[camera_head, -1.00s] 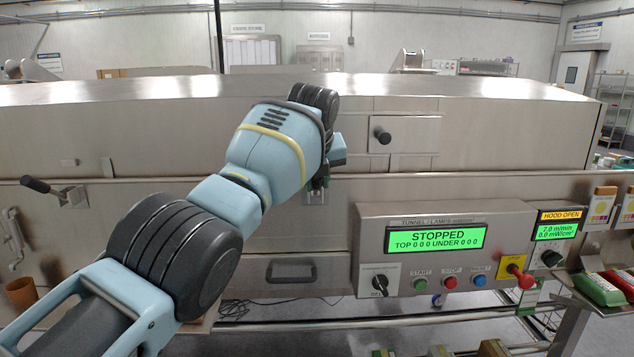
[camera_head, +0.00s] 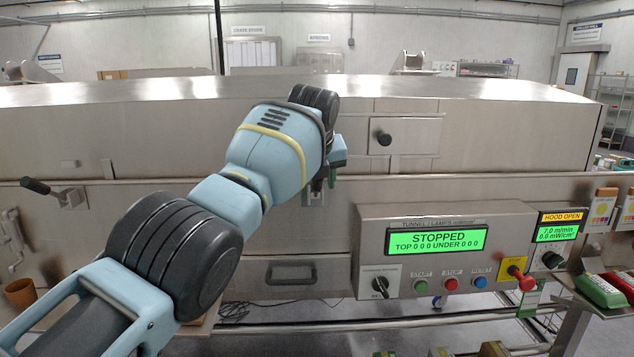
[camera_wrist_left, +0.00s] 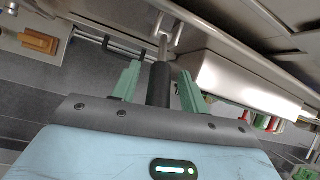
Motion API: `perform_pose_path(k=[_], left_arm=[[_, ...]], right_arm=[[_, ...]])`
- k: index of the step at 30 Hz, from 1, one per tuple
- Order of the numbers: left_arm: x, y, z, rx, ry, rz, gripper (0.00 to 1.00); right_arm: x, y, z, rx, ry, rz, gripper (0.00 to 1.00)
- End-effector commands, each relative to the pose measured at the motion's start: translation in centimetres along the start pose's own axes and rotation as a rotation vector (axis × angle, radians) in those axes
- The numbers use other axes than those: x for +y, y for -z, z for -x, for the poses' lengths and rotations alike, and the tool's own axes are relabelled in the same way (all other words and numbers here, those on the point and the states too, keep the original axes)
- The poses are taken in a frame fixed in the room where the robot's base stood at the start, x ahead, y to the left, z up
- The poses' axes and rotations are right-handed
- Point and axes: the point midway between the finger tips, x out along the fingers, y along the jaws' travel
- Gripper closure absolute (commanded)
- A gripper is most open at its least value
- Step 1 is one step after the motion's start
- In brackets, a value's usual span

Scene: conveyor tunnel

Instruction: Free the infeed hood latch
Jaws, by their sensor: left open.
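My left gripper (camera_head: 326,180) is at the front of the steel tunnel hood (camera_head: 480,135), its jaw mostly hidden behind my own wrist. In the left wrist view its green fingers (camera_wrist_left: 159,84) stand apart, one on each side of a dark cylindrical grip (camera_wrist_left: 158,86) on a metal rod. I cannot tell whether either finger touches the grip. In the head view a small latch plate (camera_head: 313,196) shows just below the gripper; its lever is hidden. Another latch (camera_head: 70,197) with a black lever sticks out at the far left. My right gripper is not in view.
A control panel (camera_head: 365,220) right of the gripper reads STOPPED, and a smaller display beside it reads HOOD OPEN (camera_head: 562,215). A red knob (camera_head: 525,282) juts out there. A drawer with a dark handle (camera_head: 291,273) is below.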

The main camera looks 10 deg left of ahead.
Motion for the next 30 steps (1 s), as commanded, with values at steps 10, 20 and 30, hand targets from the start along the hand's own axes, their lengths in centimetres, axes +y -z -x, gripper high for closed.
perform_pose_path(k=[10, 20, 30], left_arm=[[-0.1, -0.3, 5.0, -0.01, 0.006, 0.0, 0.56], [0.0, -0.1, 7.7, -0.001, 0.001, 0.001, 0.56], [0.1, 0.0, 7.6, 0.001, 0.0, 0.002, 0.56]], right_arm=[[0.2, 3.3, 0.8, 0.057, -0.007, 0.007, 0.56], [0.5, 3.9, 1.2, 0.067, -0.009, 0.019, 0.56], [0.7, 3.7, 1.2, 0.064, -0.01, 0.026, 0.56]])
